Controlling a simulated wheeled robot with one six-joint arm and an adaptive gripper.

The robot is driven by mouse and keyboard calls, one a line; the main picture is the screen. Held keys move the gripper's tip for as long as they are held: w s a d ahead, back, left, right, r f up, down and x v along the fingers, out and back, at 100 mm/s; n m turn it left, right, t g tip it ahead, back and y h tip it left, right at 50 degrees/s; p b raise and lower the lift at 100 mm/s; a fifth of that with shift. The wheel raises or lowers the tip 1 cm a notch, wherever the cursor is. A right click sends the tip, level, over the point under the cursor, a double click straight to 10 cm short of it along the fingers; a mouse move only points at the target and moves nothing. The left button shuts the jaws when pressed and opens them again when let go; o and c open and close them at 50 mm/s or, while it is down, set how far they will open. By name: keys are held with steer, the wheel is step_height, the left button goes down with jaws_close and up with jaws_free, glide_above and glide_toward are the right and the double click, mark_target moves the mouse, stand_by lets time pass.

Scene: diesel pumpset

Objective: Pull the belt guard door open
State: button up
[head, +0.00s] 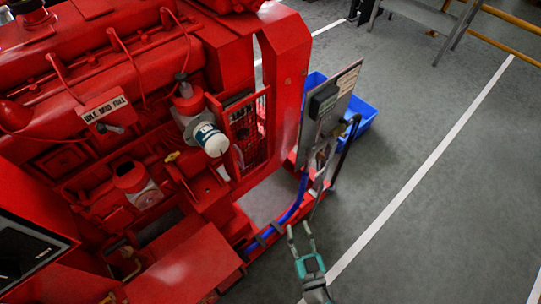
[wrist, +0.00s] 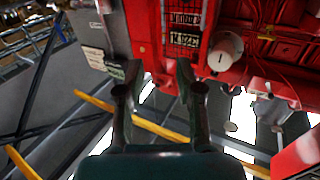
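The belt guard door (head: 248,128) is a red framed panel with dark mesh on the side of the red engine, near the middle of the head view. It also shows at the top of the wrist view (wrist: 184,20), with a pale label on it. I cannot tell whether it stands fully shut, and no handle is clear. My gripper (head: 298,226) is low and to the right of the door, well apart from it. In the wrist view its two dark fingers (wrist: 158,72) are spread with nothing between them.
A white-capped filter (head: 211,139) sticks out just left of the door. A grey upright panel with a dark box (head: 323,101) stands right of it, with a blue bin (head: 364,113) behind. A blue hose (head: 292,211) runs along the red base. Floor at the right is clear.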

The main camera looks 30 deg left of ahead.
mark_target(242, 160)
steer(key=w+a+n+g+y, duration=0.1)
steer(key=w+a, duration=0.3)
steer(key=a, duration=0.5)
steer(key=w+a+n+g+y, duration=0.1)
steer(key=w+a, duration=0.4)
steer(key=a, duration=0.3)
steer(key=w+a+r+n+g+y, duration=0.1)
steer(key=w+a+g, duration=0.1)
steer(key=w+a, duration=0.3)
steer(key=shift+w+a+r, duration=0.1)
steer(key=shift+a, duration=2.2)
jaws_close()
